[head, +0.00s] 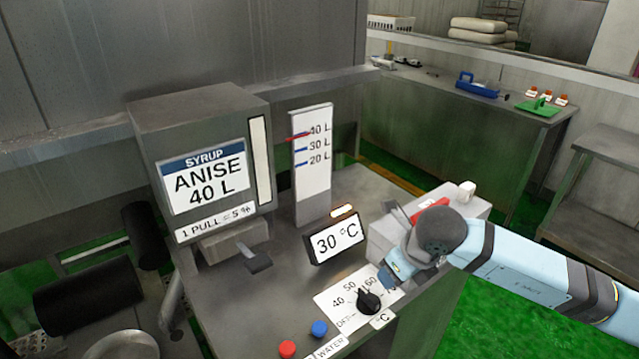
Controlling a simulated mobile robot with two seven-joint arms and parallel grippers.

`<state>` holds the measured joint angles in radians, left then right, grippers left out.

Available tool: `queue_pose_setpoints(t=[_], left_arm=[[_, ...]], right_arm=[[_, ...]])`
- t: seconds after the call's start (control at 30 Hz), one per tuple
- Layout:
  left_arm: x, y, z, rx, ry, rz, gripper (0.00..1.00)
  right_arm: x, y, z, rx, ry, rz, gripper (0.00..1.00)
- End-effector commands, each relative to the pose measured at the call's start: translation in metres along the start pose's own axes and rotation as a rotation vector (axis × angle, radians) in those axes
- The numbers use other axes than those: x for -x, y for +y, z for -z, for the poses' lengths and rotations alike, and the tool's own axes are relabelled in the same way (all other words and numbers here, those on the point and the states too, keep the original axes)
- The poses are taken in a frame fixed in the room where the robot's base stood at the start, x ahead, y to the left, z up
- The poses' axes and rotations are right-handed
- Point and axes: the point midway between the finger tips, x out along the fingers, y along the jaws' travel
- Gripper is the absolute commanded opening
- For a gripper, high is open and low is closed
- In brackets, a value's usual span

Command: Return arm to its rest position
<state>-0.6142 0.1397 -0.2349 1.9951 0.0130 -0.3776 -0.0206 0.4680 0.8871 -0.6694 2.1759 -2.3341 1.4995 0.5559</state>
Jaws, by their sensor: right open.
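My right arm (540,280), pale blue and grey, comes in from the right edge. Its dark round wrist (440,232) is bent over the right side of the metal console. My right gripper (392,278) is open, low above the console top, just right of the black temperature knob (369,301). I see nothing between its fingers, though the wrist partly hides them. I cannot tell whether a fingertip touches the console. My left gripper is not in view.
The console carries a syrup box (205,170), a lever (256,258), a level gauge (312,185), a 30 °C display (337,240), red (287,348) and blue (319,328) buttons. A white box (462,205) is beside the wrist. Green floor (480,325) lies right.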

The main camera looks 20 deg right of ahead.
Motion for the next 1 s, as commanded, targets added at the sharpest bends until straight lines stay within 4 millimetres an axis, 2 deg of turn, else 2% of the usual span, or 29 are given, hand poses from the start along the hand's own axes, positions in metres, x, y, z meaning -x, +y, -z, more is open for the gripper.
queue_pose_setpoints(t=[0.07,0.17,0.27,0.3,0.4,0.5,0.53,0.63,0.77,0.87,0.97,1.0], left_arm=[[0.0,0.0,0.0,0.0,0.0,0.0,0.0],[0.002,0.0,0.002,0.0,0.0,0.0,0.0],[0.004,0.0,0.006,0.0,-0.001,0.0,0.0],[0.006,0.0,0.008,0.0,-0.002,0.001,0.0],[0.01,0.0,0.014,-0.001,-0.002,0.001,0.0],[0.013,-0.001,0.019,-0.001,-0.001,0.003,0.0],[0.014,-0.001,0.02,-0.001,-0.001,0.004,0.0],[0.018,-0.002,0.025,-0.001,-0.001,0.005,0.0],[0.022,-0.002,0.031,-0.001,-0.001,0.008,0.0],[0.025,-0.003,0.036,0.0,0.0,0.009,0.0],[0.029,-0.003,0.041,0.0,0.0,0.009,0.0],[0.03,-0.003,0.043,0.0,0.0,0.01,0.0]], right_arm=[[-0.001,0.003,0.001,0.0,0.002,-0.015,0.45],[-0.007,0.024,0.005,-0.006,0.008,-0.121,0.45],[-0.014,0.072,0.014,-0.04,0.01,-0.367,0.45],[-0.013,0.097,0.018,-0.072,0.005,-0.502,0.45],[-0.001,0.153,0.021,-0.216,-0.028,-0.851,0.45],[0.018,0.187,0.014,-0.436,-0.086,-1.158,0.45],[0.023,0.192,0.011,-0.518,-0.105,-1.238,0.45],[0.035,0.194,0.001,-0.834,-0.178,-1.458,0.45],[0.024,0.17,-0.001,-1.339,-0.263,-1.611,0.45],[-0.005,0.145,0.017,-1.777,-0.3,-1.606,0.45],[-0.045,0.126,0.058,-2.227,-0.292,-1.491,0.45],[-0.062,0.123,0.079,-2.394,-0.272,-1.418,0.45]])
